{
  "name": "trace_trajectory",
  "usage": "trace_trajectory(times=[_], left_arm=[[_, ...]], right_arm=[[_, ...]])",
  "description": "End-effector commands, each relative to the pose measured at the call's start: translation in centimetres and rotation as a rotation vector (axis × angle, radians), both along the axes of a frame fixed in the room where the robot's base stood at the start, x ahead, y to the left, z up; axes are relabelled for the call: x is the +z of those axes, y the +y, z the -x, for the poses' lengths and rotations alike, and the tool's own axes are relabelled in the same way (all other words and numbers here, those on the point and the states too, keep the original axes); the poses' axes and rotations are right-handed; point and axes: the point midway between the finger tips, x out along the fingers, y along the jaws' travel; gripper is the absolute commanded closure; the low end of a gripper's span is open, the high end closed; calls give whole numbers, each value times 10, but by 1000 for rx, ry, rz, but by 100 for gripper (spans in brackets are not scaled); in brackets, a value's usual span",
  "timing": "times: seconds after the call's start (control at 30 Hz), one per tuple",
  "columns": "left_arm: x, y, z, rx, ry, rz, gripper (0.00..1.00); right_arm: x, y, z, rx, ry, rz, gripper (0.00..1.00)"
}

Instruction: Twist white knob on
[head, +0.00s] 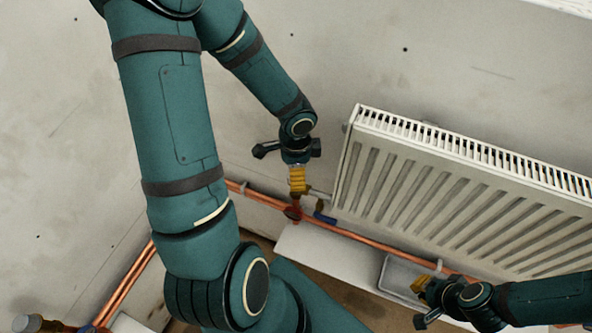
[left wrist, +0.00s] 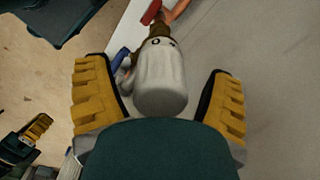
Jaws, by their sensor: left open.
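The white knob (left wrist: 160,82) shows in the left wrist view as a pale ribbed cylinder on a brass-coloured valve body (left wrist: 157,38). My left gripper (left wrist: 160,100) is open, with one yellow finger on each side of the knob. Gaps show between the knob and both fingers. In the head view my left gripper (head: 298,182) points down beside the radiator's lower left corner and hides the knob. My right gripper (head: 424,288) is at the lower right, over a grey tray. Whether its jaws are apart is unclear.
The white radiator (head: 450,190) is on the wall right of my left gripper. Copper pipes (head: 360,240) run along the wall's foot. A red handle (head: 293,212) and a blue handle (head: 324,216) sit close below my left gripper. The grey tray (head: 388,272) lies below the pipes.

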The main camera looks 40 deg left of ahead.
Motion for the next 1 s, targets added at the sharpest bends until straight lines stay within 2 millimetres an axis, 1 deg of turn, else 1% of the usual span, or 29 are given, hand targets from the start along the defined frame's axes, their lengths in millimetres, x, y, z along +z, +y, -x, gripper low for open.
trace_trajectory(times=[0.27, 0.3, 0.37, 0.4, 0.47, 0.5, 1.0], left_arm=[[0, 0, 0, 0, 0, 0, 18], [0, 0, 0, 0, 0, 0, 32], [0, 0, 0, 0, 0, 0, 53], [0, 0, 0, 0, 0, 0, 67], [0, 0, 0, 0, 0, 0, 88], [0, 0, 0, 0, 0, 0, 97], [-4, 0, 0, -1, 1, 1, 97]], right_arm=[[0, 0, 0, 0, 0, 0, 100], [0, 0, 0, 0, 0, 0, 100], [0, 0, 0, 0, 0, 0, 100], [0, 0, 0, 0, 0, 0, 100], [0, 0, 0, 0, 0, 0, 100], [0, 0, 0, 0, 0, 0, 100], [-5, 0, 0, 0, 0, 0, 100]])
